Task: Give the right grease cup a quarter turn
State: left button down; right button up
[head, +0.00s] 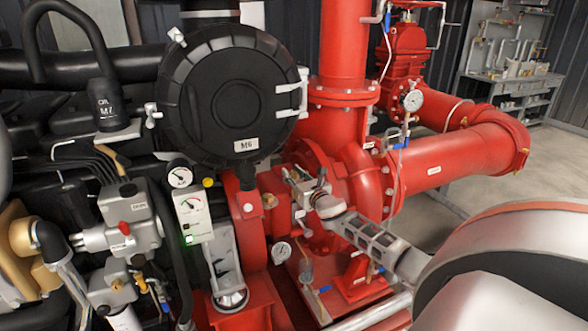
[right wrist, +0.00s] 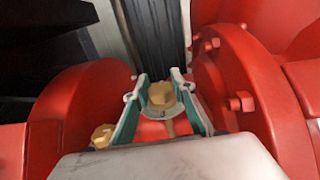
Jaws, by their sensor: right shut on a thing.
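A brass grease cup (right wrist: 162,96) with a faceted top sits between the two fingers of my right gripper (right wrist: 160,82) in the right wrist view. The fingers are shut on it from both sides, and a thin brass stem shows below it. A second brass cup (right wrist: 103,135) stands apart at the lower left, outside the fingers. In the head view my right gripper (head: 308,190) reaches in from the right to the red pump housing. The held cup cannot be made out there. My left gripper is not in view.
A red bolted flange (right wrist: 236,90) stands close on the right of the fingers, and a rounded red housing (right wrist: 85,105) on the left. In the head view a gauge box (head: 193,216) and black engine cover (head: 228,95) lie left of the gripper.

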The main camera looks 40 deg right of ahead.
jog(key=m+h+p, duration=0.1)
jog(key=g+h, duration=0.1)
jog(key=shift+a+r+m+h+p, duration=0.15)
jog(key=shift+r+m+h+p, duration=0.05)
jog(key=shift+m+h+p, duration=0.2)
jog(key=shift+f+m+g+h, duration=0.15)
jog(key=shift+m+g+h, duration=0.65)
jog(key=shift+h, duration=0.4)
jog(key=shift+m+h, duration=0.5)
jog(key=shift+f+m+g+h, duration=0.15)
jog(key=shift+m+g+h, duration=0.65)
jog(key=shift+g+h, duration=0.1)
pick_arm(q)
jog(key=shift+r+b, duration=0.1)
jog(key=shift+b, duration=1.05)
pick_arm(e)
jog(key=shift+m+g+h, duration=1.1)
jog(key=shift+g+h, duration=0.1)
jog(key=shift+g, duration=0.3)
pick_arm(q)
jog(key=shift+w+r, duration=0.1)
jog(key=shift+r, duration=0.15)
pick_arm(e)
jog(key=o, duration=1.2)
jog(key=shift+c, duration=0.2)
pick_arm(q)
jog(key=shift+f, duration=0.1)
